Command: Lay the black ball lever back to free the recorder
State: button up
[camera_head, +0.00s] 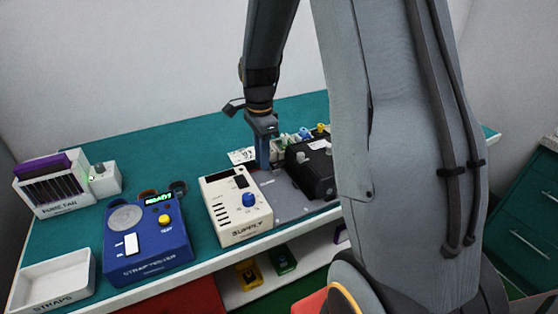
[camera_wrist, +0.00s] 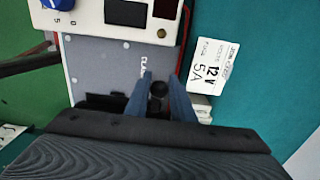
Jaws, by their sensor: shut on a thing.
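The black ball lever (camera_wrist: 157,89) shows in the wrist view as a dark round knob between the two blue fingers of my gripper (camera_wrist: 161,82). The gripper is shut on it, at the edge of the grey plate (camera_wrist: 100,65). In the head view my gripper (camera_head: 263,158) points down behind the cream supply box, and the ball is hidden there. A black box (camera_head: 312,172), likely the recorder, sits on the grey plate just right of the gripper. Part of it is hidden by my arm.
The cream supply box (camera_head: 236,212) stands in front of the gripper. A white label card (camera_wrist: 214,60) lies beside the plate. The blue strap tester (camera_head: 146,245), straps tray (camera_head: 57,281) and fan rack (camera_head: 52,190) are to the left. The green bench top behind is clear.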

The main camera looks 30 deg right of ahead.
jog(key=shift+a+f, duration=0.75)
jog(key=shift+f, duration=0.05)
jog(key=shift+s+f, duration=0.1)
jog(key=shift+a+f, duration=0.25)
jog(key=shift+f, duration=0.25)
jog(key=shift+a+f, duration=0.2)
jog(key=shift+f, duration=0.2)
